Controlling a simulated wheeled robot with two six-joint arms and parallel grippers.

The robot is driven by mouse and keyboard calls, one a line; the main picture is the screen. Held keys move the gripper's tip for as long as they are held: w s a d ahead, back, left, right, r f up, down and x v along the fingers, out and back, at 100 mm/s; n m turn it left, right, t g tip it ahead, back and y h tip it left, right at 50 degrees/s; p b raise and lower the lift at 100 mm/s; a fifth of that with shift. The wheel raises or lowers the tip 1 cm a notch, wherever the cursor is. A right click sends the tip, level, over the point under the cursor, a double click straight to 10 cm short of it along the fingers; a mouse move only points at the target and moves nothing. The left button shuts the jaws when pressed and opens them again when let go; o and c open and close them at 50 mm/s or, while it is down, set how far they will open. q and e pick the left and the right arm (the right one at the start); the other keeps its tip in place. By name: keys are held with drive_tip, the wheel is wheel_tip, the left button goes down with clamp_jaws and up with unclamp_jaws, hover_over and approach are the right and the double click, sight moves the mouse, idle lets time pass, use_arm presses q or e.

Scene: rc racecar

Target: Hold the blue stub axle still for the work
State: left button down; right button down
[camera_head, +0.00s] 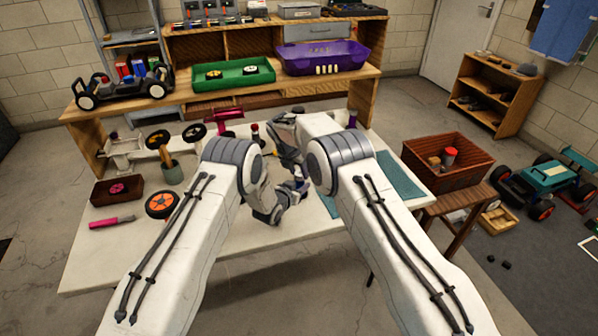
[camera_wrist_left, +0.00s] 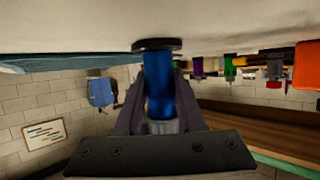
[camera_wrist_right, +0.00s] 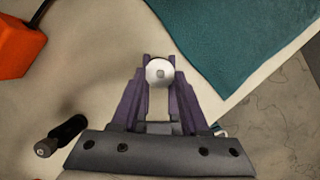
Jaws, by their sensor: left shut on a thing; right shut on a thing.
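The blue stub axle (camera_wrist_left: 158,88) is between the fingers of my left gripper (camera_wrist_left: 158,105), which is shut on it. A dark round flange at one end of the axle lies against or very close to the pale tabletop (camera_wrist_left: 80,25), seen upside down in the left wrist view. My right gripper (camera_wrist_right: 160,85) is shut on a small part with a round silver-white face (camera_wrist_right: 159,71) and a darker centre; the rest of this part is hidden. In the head view both hands are close together over the middle of the white table (camera_head: 240,255), and my arms mostly hide the axle.
A teal mat (camera_wrist_right: 235,45) lies beside my right gripper. An orange block (camera_wrist_right: 15,45) and a dark small tool (camera_wrist_right: 62,136) also show there. The front is clear.

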drive_tip(key=shift+w+a+m+h, duration=0.1)
drive_tip(key=shift+m+h, duration=0.4)
drive_tip(key=shift+m, duration=0.9)
drive_tip(key=shift+c, duration=1.9)
unclamp_jaws()
drive_tip(key=shift+g, duration=0.3)
drive_tip(key=v, duration=1.2)
